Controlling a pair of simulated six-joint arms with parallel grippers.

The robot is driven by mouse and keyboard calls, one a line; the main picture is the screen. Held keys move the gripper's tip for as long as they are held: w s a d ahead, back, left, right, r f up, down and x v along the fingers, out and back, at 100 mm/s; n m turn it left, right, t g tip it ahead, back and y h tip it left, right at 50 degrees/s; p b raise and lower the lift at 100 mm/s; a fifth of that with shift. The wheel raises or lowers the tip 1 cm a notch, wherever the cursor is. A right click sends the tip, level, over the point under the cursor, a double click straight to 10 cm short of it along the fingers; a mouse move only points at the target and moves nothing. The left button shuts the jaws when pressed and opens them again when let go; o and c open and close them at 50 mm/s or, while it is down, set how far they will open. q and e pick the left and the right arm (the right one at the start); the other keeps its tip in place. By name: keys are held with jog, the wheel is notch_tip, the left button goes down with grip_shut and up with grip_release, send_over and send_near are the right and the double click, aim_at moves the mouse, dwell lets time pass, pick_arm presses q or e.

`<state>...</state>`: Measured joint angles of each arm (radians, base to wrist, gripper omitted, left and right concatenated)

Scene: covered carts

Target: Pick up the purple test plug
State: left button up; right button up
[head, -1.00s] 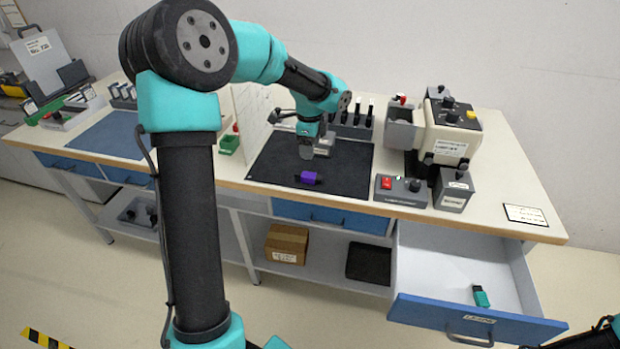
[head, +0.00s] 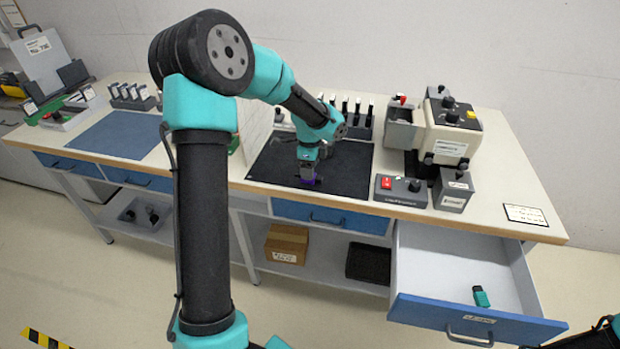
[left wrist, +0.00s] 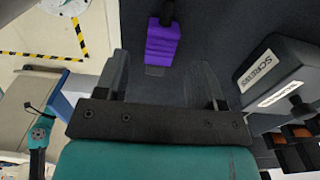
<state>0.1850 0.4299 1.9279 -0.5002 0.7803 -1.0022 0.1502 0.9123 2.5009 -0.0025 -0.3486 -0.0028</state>
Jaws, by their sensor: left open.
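The purple test plug (head: 312,184) is on the black mat (head: 350,170), mostly hidden by my left gripper in the head view. My left gripper (head: 308,173) is open and pointing down right at the plug. In the left wrist view the purple plug (left wrist: 162,45) is a ribbed block with a dark end, lying in line with the gap between the two spread fingers of the left gripper (left wrist: 162,64). The fingers do not look closed on it. Only a bit of my right arm shows at the lower right corner; its gripper is out of view.
A grey box with a red switch (head: 398,190) stands right of the mat. A row of upright holders (head: 352,125) is behind it. An open drawer (head: 470,265) holds a teal plug (head: 481,296). A beige machine (head: 450,130) stands at the right.

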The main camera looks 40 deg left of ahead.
pick_arm(q)
notch_tip(320, 180, down, 4)
jog(key=shift+r, duration=0.25)
jog(key=c, duration=1)
jog(key=shift+r, duration=0.15)
jog(key=shift+r, duration=1.5)
jog(key=shift+s+d+r, duration=0.2)
jog(key=s+d, duration=0.3)
jog(key=s, duration=0.1)
jog(key=s+d+r, duration=0.1)
jog(key=s+d, duration=0.2)
jog(key=s, duration=0.1)
jog(key=s+d, duration=0.3)
jog(key=s, duration=0.1)
jog(key=shift+s+d+r, duration=0.1)
jog(key=shift+d+r, duration=0.05)
jog(key=shift+d, duration=0.1)
